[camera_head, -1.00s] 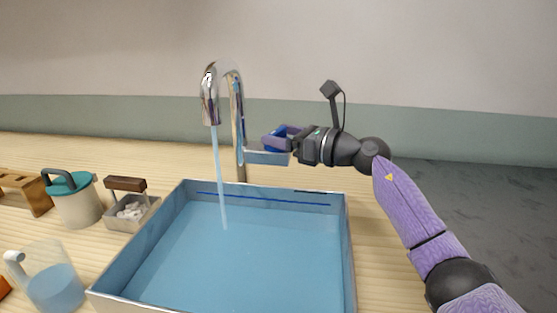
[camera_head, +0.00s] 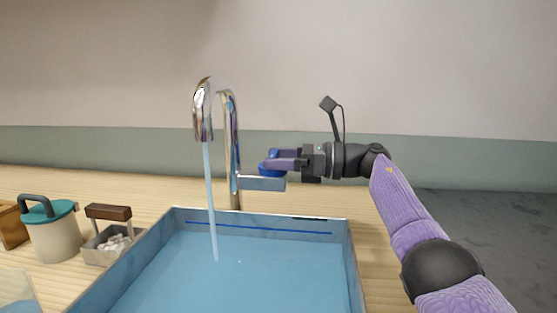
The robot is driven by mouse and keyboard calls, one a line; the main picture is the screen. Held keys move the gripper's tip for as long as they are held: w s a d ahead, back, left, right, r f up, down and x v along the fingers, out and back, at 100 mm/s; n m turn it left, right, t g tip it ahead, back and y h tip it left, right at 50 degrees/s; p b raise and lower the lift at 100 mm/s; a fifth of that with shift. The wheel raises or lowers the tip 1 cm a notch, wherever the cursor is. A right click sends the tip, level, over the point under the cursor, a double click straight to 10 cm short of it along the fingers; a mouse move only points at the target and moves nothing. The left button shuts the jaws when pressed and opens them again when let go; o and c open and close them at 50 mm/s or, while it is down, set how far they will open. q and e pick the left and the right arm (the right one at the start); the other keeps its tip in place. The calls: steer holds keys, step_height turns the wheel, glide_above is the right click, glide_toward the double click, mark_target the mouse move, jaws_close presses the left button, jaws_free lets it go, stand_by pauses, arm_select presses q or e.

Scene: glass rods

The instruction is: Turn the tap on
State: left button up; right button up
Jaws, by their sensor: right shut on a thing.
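The chrome tap (camera_head: 233,150) stands at the back edge of the sink, with its curved spout reaching forward to the left. A stream of water (camera_head: 210,200) runs from the spout into the sink (camera_head: 352,262). A short bar sticks out to the right from the tap's post, with the blue tap handle (camera_head: 266,168) just above its end. My right gripper (camera_head: 272,160) reaches in from the right and is shut on the blue handle; its fingers hide part of it. My left gripper is not in view.
Left of the sink are a small grey box with a brown handle (camera_head: 108,213) holding white pieces, a teal-lidded container (camera_head: 53,232), a wooden rack (camera_head: 12,226) and part of a clear vessel (camera_head: 16,292). The wooden counter is bare behind the sink.

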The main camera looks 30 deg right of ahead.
steer(key=shift+f, duration=0.1)
steer(key=o, duration=0.9)
steer(key=shift+o, duration=1)
steer(key=shift+s+d, duration=0.15)
steer(key=shift+d, duration=0.05)
arm_select(q)
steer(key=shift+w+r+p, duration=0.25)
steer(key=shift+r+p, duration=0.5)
steer(key=shift+p, duration=0.05)
arm_select(e)
steer(key=v, duration=0.9)
steer(key=shift+s+d, duration=0.15)
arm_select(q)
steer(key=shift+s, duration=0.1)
